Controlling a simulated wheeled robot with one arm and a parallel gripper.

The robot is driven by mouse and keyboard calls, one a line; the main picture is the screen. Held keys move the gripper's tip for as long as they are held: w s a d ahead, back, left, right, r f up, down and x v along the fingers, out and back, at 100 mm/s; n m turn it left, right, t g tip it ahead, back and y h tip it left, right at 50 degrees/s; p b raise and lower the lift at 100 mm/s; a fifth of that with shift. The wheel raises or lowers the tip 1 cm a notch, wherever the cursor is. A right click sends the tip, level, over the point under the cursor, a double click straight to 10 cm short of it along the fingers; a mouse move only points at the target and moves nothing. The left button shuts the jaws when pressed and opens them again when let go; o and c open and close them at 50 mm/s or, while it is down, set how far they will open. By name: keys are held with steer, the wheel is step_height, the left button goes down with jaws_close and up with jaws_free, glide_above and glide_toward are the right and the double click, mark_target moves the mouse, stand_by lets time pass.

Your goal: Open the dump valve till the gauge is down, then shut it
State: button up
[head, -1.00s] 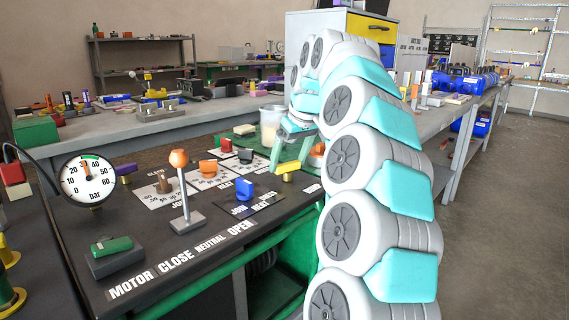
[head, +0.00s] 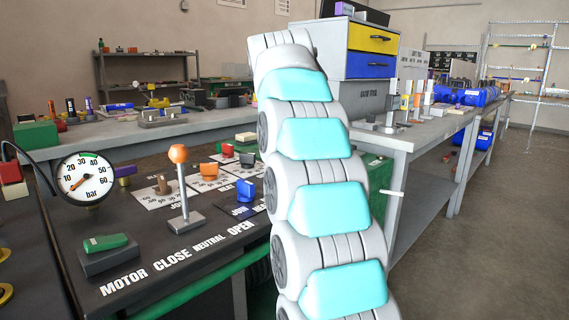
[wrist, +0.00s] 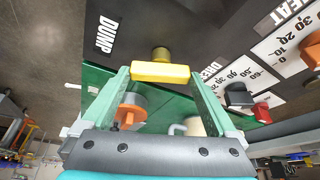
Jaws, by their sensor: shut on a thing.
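The dump valve's yellow handle (wrist: 160,72) sits on a brass stem (wrist: 161,53) near the DUMP label (wrist: 106,35) in the wrist view. My gripper (wrist: 158,76) is shut on the handle, with one green finger at each end of the yellow bar. In the head view my arm hides the valve and gripper. The round white gauge (head: 85,178) stands at the left of the panel. Its orange needle points to the lower left, near the low end of the scale, around 0.
The black panel also carries an orange-knobbed lever (head: 180,180), a green motor switch (head: 105,243), an orange knob (head: 209,170) and a blue knob (head: 245,189). A grey workbench (head: 400,140) and drawer cabinet (head: 345,75) stand behind my arm. Open floor lies at the right.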

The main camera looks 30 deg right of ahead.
steer(key=shift+w+a+r+m+g+h+p, duration=0.1)
steer(key=shift+m+g+h+p, duration=0.3)
steer(key=shift+m, duration=1.2)
steer(key=o, duration=1)
